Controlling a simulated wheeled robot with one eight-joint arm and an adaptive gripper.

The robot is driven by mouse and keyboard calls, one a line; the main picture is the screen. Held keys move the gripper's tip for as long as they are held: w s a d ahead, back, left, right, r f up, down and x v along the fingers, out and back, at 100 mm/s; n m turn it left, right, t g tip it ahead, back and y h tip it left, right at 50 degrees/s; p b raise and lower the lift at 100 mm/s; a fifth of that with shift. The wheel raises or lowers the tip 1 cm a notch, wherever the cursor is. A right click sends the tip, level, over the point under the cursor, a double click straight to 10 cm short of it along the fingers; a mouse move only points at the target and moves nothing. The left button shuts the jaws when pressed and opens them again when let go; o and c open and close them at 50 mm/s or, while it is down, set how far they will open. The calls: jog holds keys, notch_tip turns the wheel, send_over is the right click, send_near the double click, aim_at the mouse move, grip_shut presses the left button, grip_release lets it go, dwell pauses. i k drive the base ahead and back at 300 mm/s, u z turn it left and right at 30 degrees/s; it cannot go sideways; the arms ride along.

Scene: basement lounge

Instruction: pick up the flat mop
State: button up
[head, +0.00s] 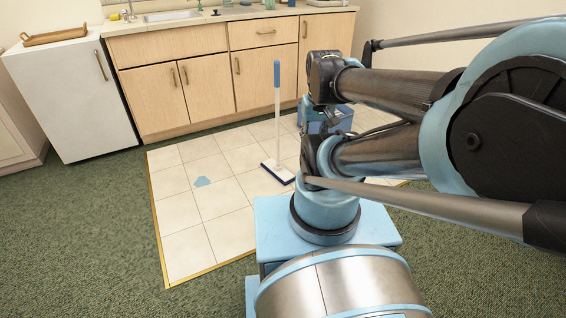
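The flat mop (277,128) stands upright on the tiled floor in the head view, left of my arm. It has a blue grip at the top, a white pole and a flat dark-blue and white head (277,172) resting on the tiles. My arm folds back from the right, and its wrist end is to the right of the pole, apart from it in the picture. My gripper (336,118) seems to hang below the wrist, small, dark and partly hidden by my arm. Its fingers cannot be made out.
A blue bucket-like container (345,118) stands behind my arm, partly hidden. A blue spill (202,182) lies on the tiles (185,213), left of the mop. Wooden cabinets (205,85) and a white cabinet (75,98) line the back. Green carpet (75,235) at left is clear.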

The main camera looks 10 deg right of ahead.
aim_at(274, 167)
jog(key=i, duration=0.95)
jog(key=u, duration=0.05)
